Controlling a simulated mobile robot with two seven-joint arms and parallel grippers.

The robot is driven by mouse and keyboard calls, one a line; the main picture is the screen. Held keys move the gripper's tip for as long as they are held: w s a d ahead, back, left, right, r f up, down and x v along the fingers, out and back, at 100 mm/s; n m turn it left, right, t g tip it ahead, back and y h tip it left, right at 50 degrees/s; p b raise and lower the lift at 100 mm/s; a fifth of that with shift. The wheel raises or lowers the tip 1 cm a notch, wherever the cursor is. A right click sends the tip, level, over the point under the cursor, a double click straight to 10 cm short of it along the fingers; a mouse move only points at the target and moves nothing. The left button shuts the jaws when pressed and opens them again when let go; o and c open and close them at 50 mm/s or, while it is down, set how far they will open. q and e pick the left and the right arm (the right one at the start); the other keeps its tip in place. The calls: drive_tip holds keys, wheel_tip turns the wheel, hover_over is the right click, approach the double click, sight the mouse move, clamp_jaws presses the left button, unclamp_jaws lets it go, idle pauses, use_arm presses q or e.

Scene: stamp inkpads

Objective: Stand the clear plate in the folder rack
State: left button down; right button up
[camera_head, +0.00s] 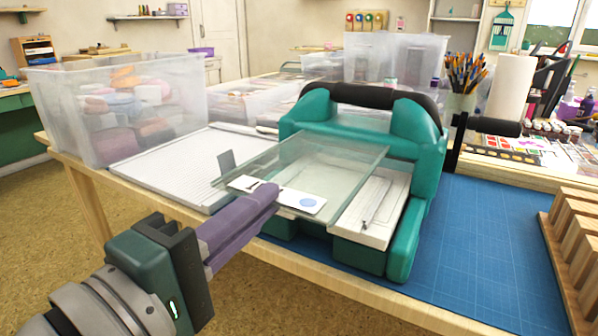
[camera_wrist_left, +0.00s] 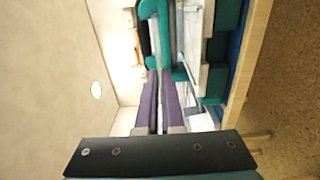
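The clear plate (camera_head: 330,155) is a flat, see-through greenish sheet. It lies roughly level in front of the teal die-cutting machine (camera_head: 425,165), over its white bed; I cannot tell if it touches the bed. A white label with a blue dot (camera_head: 308,203) runs along its near edge. My left gripper (camera_head: 268,191) has its purple fingers at the middle of this edge, nearly together with the plate's edge between them. The fingers also show in the left wrist view (camera_wrist_left: 160,78). The wooden slotted folder rack (camera_head: 572,245) is cut by the right picture edge. My right gripper is out of view.
A blue cutting mat (camera_head: 480,250) lies clear between machine and rack. The machine's black crank handle (camera_head: 490,125) sticks out on its right. A white paper trimmer (camera_head: 165,165) and a clear bin (camera_head: 120,110) stand left. A pencil cup (camera_head: 462,102) and paper roll (camera_head: 510,92) stand behind.

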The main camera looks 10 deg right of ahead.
use_arm(q)
drive_tip(key=r+b+v, duration=0.3)
drive_tip(key=b+v, duration=0.2)
drive_tip(key=v, duration=1.2)
